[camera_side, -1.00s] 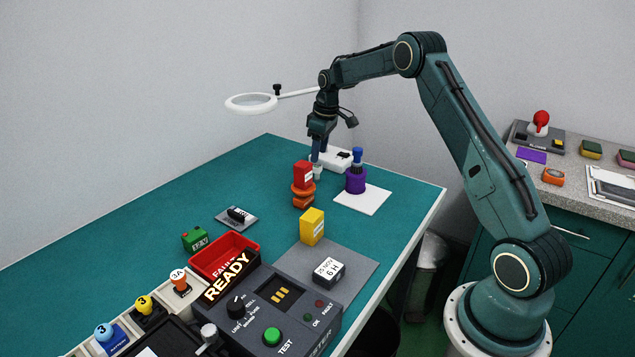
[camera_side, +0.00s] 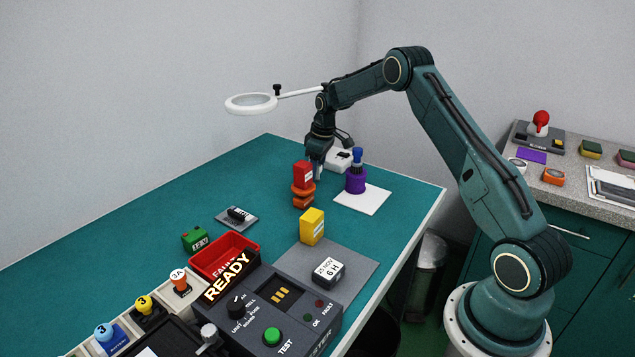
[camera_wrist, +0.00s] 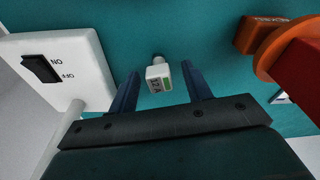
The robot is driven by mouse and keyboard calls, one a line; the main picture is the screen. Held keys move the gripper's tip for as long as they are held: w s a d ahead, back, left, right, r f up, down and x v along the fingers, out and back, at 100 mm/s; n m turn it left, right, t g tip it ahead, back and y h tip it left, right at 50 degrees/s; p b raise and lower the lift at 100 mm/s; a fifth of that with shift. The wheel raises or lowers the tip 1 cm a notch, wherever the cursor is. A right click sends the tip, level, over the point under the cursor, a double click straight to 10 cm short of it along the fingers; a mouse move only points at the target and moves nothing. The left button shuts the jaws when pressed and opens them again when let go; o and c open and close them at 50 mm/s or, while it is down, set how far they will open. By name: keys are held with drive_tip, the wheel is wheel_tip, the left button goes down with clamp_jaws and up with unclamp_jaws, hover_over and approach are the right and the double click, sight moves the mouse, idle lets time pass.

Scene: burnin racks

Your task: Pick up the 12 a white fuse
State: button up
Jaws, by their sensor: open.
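The white fuse (camera_wrist: 158,78) is a small white block with a green patch and dark print, probably reading 12A. My gripper (camera_side: 317,172) is open and low over the teal bench, behind the red block. In the side view the fingers and the fuse overlap, and I cannot make the fuse out clearly.
A white switch box (camera_wrist: 75,65) marked ON and OFF is close on the left in the wrist view. A purple holder (camera_side: 356,181) stands nearby.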

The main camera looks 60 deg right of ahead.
idle(0.4)
drive_tip(key=c, duration=1.1)
drive_tip(key=shift+o, duration=0.2)
drive_tip(key=shift+r, duration=0.1)
wheel_tip(320, 180, up, 20)
idle(0.6)
